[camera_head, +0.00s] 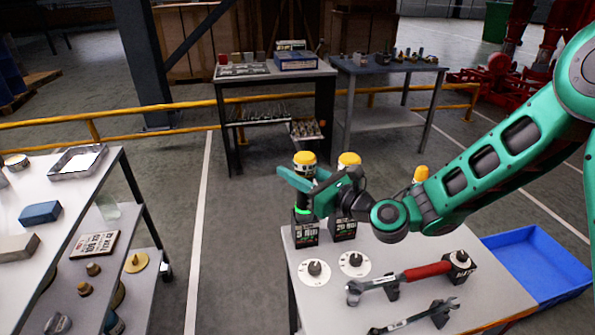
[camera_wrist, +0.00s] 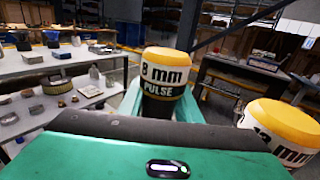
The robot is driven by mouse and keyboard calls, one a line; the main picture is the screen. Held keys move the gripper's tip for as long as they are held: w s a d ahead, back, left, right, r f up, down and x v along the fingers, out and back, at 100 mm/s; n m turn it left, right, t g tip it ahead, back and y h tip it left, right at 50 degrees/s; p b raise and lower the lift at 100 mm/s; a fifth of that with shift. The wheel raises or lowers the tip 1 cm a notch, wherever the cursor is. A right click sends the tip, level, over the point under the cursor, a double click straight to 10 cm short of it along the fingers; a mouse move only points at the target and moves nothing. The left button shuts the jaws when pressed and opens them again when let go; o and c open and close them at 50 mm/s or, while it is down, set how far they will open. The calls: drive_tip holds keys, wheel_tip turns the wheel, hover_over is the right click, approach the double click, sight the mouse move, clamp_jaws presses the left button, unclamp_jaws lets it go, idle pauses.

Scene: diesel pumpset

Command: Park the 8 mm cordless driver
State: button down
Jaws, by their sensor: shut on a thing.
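The 8 mm cordless driver (camera_head: 304,159) stands upright at the back left corner of the right-hand table, its yellow cap up. In the wrist view its cap reads "8 mm PULSE" (camera_wrist: 163,72), between my fingers. My gripper (camera_head: 308,183) is shut on the driver's body below the cap. I cannot tell whether the driver is fully seated. A second yellow-capped driver (camera_head: 349,160) stands just to the right over its own block (camera_head: 344,230); its cap also shows in the wrist view (camera_wrist: 285,130).
A third yellow cap (camera_head: 420,174) shows behind my arm. Two white round dials (camera_head: 316,272), a red-handled wrench (camera_head: 415,275) and another wrench (camera_head: 420,315) occupy the table (camera_head: 490,290). A blue bin (camera_head: 540,262) is at right. A cluttered shelf cart (camera_head: 80,200) is at left.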

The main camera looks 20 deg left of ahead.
drive_tip(key=shift+f, duration=0.95)
idle(0.6)
drive_tip(key=c, duration=1.2)
unclamp_jaws()
drive_tip(key=shift+f, duration=0.1)
drive_tip(key=v, duration=1)
drive_tip(key=shift+s+d, duration=0.15)
drive_tip(key=shift+d, duration=0.2)
